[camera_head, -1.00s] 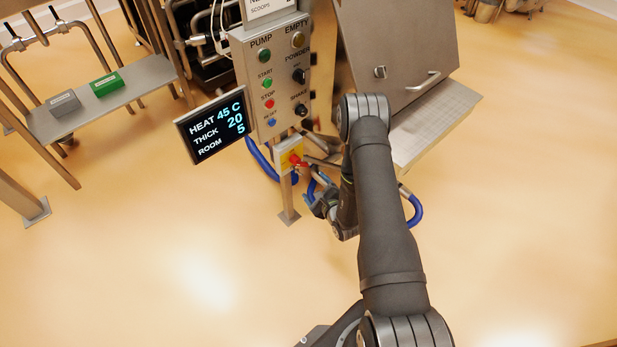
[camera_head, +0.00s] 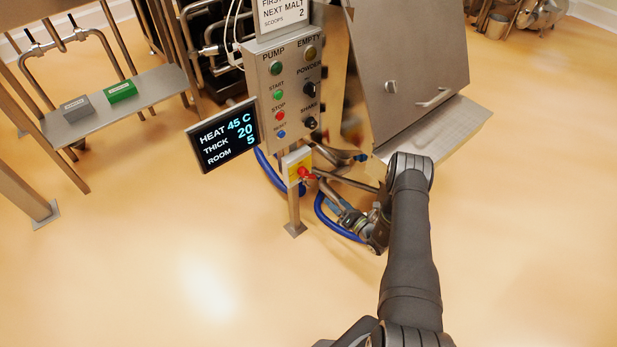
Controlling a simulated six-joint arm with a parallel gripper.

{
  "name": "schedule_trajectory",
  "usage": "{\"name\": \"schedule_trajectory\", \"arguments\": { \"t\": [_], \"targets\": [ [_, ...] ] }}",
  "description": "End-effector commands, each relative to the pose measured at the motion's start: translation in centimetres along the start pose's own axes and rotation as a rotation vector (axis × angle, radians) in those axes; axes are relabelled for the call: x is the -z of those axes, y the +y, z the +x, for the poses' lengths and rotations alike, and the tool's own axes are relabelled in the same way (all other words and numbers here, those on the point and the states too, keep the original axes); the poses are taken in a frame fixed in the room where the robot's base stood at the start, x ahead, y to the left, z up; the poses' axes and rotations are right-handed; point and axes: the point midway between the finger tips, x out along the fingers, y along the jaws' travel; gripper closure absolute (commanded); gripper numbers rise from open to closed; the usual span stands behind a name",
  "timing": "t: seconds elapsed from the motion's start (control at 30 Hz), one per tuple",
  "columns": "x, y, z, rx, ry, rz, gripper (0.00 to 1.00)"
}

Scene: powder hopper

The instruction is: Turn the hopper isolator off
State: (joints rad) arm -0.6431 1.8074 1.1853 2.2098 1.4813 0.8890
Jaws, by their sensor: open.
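The isolator is a red rotary handle (camera_head: 305,173) on a yellow plate, on a small box fixed to the post below the control panel (camera_head: 284,90). The angle of the handle is too small to read surely. My gripper (camera_head: 331,196) is to the lower right of the isolator, apart from it. It is open, with its fingers pointing up and left towards the post. The fingers are small and partly confused with the pipes and blue hose behind them. I see nothing held in it.
A display (camera_head: 223,135) reads heat 45 C, thick 20, room 5, left of the panel. A blue hose (camera_head: 325,222) loops close to my gripper. The steel hopper (camera_head: 405,65) stands behind my arm. A shelf (camera_head: 150,88) holds a grey and a green block. The floor in front is clear.

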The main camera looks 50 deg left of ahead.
Motion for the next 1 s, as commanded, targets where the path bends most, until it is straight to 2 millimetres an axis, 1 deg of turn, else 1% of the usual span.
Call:
{"name": "schedule_trajectory", "arguments": {
  "t": [0.07,0.17,0.27,0.7,0.83,1.0],
  "targets": [
    [0.1,0.0,0.3,-0.003,0.001,0.009,0.03],
    [0.1,0.0,1.4,-0.004,0.003,0.009,0.03],
    [0.1,0.1,3.2,-0.006,0.002,0.007,0.03],
    [0.1,0.1,12.8,-0.005,0.002,0.006,0.03],
    [0.1,0.1,15.0,-0.004,0.001,0.006,0.03],
    [0.1,0.0,16.7,-0.001,0.001,0.008,0.03]
  ]
}}
